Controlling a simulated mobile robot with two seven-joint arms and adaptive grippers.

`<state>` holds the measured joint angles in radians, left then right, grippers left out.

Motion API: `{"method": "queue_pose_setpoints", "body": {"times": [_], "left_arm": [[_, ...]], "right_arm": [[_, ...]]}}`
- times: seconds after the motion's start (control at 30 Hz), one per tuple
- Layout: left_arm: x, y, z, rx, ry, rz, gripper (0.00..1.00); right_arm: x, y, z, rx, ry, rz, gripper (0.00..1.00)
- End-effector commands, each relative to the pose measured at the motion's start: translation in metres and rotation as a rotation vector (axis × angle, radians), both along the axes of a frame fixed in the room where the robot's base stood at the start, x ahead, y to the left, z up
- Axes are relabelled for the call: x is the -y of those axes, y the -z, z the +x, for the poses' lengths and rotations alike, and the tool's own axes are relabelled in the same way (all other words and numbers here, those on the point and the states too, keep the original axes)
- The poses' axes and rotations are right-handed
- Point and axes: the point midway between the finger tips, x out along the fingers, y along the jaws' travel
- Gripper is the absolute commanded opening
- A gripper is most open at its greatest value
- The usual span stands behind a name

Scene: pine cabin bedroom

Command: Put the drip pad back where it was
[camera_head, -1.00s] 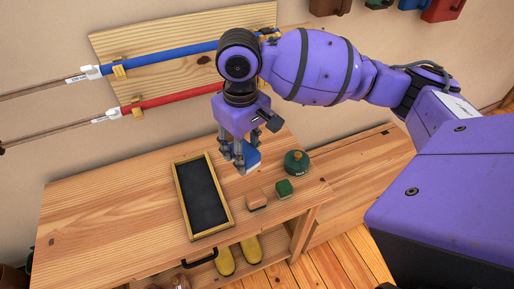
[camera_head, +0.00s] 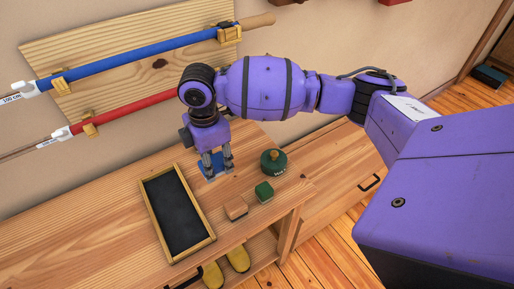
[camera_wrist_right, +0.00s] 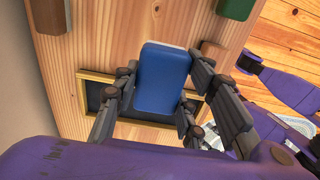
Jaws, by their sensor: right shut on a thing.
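My right gripper (camera_head: 213,172) points down over the bench, shut on a blue pad (camera_head: 222,162), apparently the drip pad. It is a rounded blue block with a pale edge. The pad also shows between the fingers in the right wrist view (camera_wrist_right: 162,82). It is low above or on the bench top; I cannot tell if it touches. It is beyond the right side of a wood-framed black tray (camera_head: 179,212) and left of a green round container (camera_head: 273,161).
A wooden block (camera_head: 235,208) and a green block (camera_head: 264,192) stand near the bench's front edge. Blue and red poles (camera_head: 135,52) hang on the wall behind. Yellow boots (camera_head: 238,259) sit below. The bench (camera_head: 90,225) left of the tray is clear.

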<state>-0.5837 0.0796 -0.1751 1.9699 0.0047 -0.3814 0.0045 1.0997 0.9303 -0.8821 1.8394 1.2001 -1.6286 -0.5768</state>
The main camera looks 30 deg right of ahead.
Motion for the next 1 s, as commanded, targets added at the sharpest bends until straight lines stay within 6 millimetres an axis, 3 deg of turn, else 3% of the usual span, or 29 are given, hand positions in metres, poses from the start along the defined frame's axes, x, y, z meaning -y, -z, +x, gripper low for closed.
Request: {"method": "queue_pose_setpoints", "body": {"times": [0.1, 0.33, 0.57, 0.8, 1.0], "left_arm": [[-0.002, 0.006, -0.005, -0.009, 0.0, 0.004, 0.78], [-0.008, 0.013, -0.01, -0.019, -0.003, 0.014, 0.78], [-0.01, 0.014, -0.011, -0.017, -0.005, 0.016, 0.78], [-0.01, 0.017, -0.012, -0.02, -0.004, 0.017, 0.78], [-0.008, 0.016, -0.011, -0.018, -0.004, 0.015, 0.78]], "right_arm": [[0.009, 0.016, 0.028, -0.001, 0.003, 0.0, 0.1], [0.018, 0.054, 0.057, 0.001, 0.001, 0.001, 0.1], [0.022, 0.066, 0.068, 0.003, 0.0, 0.0, 0.1], [0.023, 0.097, 0.069, 0.001, 0.0, 0.0, 0.1], [0.023, 0.098, 0.069, 0.003, 0.0, 0.0, 0.1]]}}
